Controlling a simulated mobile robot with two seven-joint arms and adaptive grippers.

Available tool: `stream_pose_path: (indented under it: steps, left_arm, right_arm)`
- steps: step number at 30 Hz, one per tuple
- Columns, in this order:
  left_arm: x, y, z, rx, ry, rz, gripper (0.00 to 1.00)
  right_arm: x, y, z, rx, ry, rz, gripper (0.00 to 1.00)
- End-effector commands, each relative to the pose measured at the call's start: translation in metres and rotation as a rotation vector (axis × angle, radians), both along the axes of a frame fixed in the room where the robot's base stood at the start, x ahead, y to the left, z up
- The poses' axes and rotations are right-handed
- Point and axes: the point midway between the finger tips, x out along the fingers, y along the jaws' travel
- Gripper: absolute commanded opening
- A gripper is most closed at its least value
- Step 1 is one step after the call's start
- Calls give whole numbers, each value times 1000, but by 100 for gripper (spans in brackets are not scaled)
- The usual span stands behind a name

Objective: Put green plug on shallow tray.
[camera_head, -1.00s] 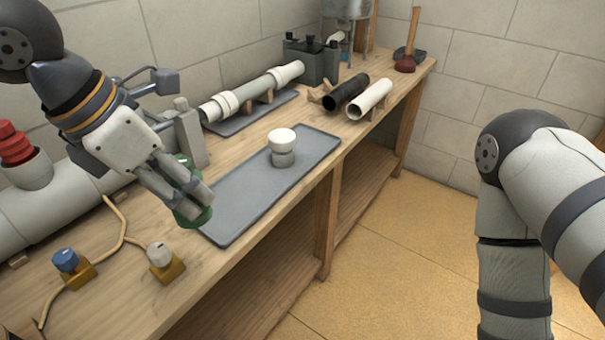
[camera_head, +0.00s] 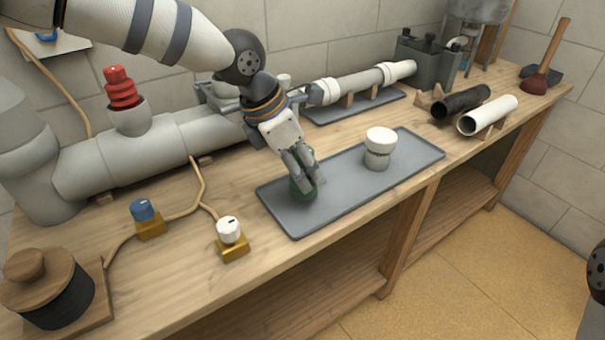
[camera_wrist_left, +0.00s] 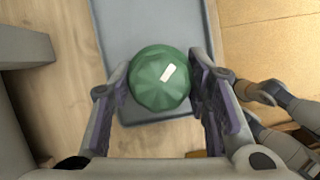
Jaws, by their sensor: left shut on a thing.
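The green plug (camera_head: 302,189) is between the fingers of my left gripper (camera_head: 305,180), over the left end of the grey shallow tray (camera_head: 338,193). In the left wrist view the green plug (camera_wrist_left: 160,78) is a faceted round piece with a small white mark, and my left gripper (camera_wrist_left: 158,98) is shut on it. The tray (camera_wrist_left: 150,28) lies beneath it there. I cannot tell whether the plug touches the tray. A white-capped grey plug (camera_head: 378,149) stands upright on the tray, right of the green plug.
A white-knob valve (camera_head: 230,236) and a blue-knob valve (camera_head: 145,216) stand left of the tray. A large grey pipe (camera_head: 150,155) runs behind. Black (camera_head: 461,101) and white (camera_head: 488,115) pipes lie at right. The tray's right end is bare.

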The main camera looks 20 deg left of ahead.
Motion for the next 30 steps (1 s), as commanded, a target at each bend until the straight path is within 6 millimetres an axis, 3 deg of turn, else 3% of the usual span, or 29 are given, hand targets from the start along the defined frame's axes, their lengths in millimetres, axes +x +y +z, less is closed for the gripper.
stream_pose_path:
  steps: [3,13,14,16,26,30]
  left_arm:
    - [0,0,-17,0,0,-1,0]
    - [-1,0,-20,-1,-1,-1,0]
    - [-1,0,-21,0,1,-1,46]
    - [-1,0,-21,1,0,-1,62]
    - [-1,0,-19,0,0,-1,64]
    - [-6,6,6,-3,-6,2,64]
  right_arm:
    - [-1,0,-2,0,5,0,40]
    - [-1,0,-1,0,3,0,40]
    - [-1,0,-1,0,4,0,40]
    - [-1,0,-1,0,3,1,40]
    - [-1,0,-1,0,3,0,40]
    - [4,0,4,0,-12,0,40]
